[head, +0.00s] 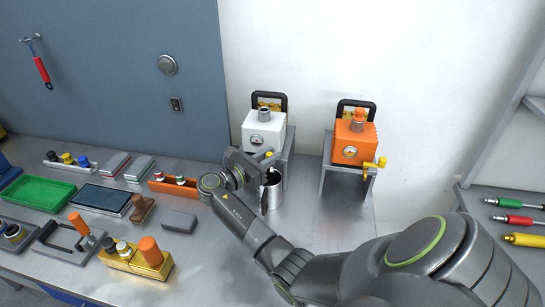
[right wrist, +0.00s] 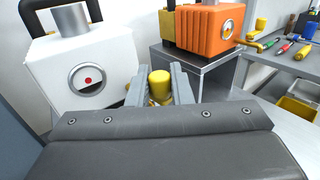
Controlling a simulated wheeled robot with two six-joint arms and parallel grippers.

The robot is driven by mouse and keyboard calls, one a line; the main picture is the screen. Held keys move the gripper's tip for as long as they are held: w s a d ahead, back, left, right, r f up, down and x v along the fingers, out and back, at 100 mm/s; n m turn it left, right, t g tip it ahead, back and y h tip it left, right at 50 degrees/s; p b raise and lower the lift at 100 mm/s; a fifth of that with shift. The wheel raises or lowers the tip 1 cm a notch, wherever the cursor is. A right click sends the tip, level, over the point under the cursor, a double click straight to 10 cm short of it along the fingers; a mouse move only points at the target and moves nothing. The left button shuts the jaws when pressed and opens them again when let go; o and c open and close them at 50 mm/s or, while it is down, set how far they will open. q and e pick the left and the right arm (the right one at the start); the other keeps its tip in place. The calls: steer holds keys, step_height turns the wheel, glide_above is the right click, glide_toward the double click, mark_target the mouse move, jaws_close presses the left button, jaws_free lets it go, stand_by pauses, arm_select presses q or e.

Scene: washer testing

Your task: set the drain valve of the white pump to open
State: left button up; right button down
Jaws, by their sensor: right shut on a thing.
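The white pump (head: 250,128) stands on a grey metal stand against the back wall, with a round gauge on its front. It fills the left of the right wrist view (right wrist: 60,48). Its yellow drain valve handle (right wrist: 160,84) sits between the two fingers of my right gripper (right wrist: 161,88), which is shut on it. In the head view the handle's yellow tip (head: 268,154) shows just beside the right gripper (head: 262,160). The valve body is mostly hidden by the gripper. My left gripper is out of view.
A metal cup (head: 272,192) stands below the valve, close to my right wrist. An orange pump (head: 353,148) with its own yellow valve (head: 375,166) stands on a stand to the right. An orange tray (head: 172,186), a grey block (head: 179,221) and several tools occupy the bench at left.

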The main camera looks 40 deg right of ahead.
steer(key=shift+w+a+m+g, duration=0.15)
steer(key=shift+m+g, duration=0.25)
steer(key=shift+g, duration=0.2)
steer(key=shift+w+a+m+g, duration=0.1)
steer(key=shift+m+g, duration=0.3)
steer(key=shift+g, duration=0.2)
steer(key=shift+b, duration=0.3)
steer(key=c, duration=1.3)
jaws_free()
steer(key=shift+c, duration=0.2)
steer(key=w+a+b, duration=0.2)
steer(key=a+b, duration=0.3)
steer(key=a, duration=1.2)
steer(key=shift+w, duration=0.15)
steer(key=shift+a+f, duration=0.1)
